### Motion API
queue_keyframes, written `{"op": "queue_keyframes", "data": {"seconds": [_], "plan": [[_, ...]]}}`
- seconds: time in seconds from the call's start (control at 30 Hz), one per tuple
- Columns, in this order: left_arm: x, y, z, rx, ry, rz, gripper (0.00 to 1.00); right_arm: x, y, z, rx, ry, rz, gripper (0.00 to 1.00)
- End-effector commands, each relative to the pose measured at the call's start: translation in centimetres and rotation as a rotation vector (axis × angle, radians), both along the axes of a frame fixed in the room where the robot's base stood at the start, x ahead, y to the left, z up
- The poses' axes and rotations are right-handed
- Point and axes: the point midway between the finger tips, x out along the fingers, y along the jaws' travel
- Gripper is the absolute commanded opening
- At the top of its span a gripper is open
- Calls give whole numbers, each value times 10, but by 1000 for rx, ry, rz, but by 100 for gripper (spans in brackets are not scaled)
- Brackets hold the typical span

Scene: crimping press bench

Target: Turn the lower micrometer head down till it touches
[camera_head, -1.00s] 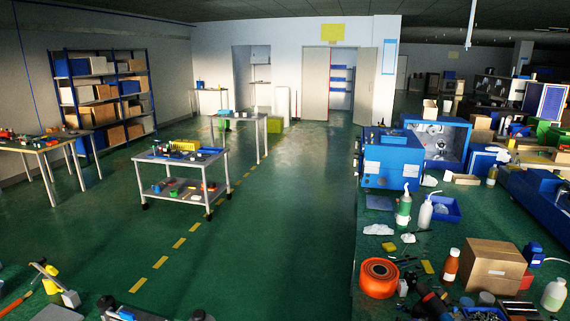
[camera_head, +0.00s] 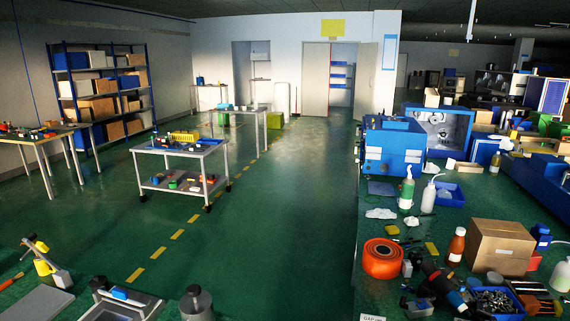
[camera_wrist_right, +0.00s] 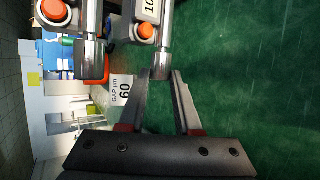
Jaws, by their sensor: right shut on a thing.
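In the right wrist view, which is turned sideways, two micrometer heads stand side by side. Each has a silver barrel and an orange button. The lower micrometer head (camera_wrist_right: 161,55) is the right one in the picture. My right gripper (camera_wrist_right: 163,74) is shut on the end of its barrel, one finger on each side. The upper micrometer head (camera_wrist_right: 90,60) is at left, apart from the fingers. A white gap card (camera_wrist_right: 122,89) reads "GAP µm 60". Its top edge also shows in the head view (camera_head: 373,317). The contact face is hidden. My left gripper is not in view.
The right bench holds an orange roll (camera_head: 383,258), a cardboard box (camera_head: 500,247), bottles and a blue bin of small parts (camera_head: 494,302). A grey tray-like fixture (camera_head: 120,303) is at bottom left. A trolley (camera_head: 181,170) stands on open green floor.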

Motion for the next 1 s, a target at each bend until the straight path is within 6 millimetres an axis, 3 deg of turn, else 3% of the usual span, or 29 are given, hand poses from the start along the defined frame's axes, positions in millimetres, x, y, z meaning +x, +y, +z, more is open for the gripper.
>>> {"op": "queue_keyframes", "data": {"seconds": [0.03,0.07,0.2,0.57,1.0], "plan": [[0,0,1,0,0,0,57,0,0,0,1,2,0,0],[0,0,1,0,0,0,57,0,0,0,2,1,0,36],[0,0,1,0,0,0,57,0,0,0,1,2,0,61],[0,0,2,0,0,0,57,-2,3,3,0,1,1,62],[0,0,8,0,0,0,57,-32,30,27,0,-2,4,62]]}}
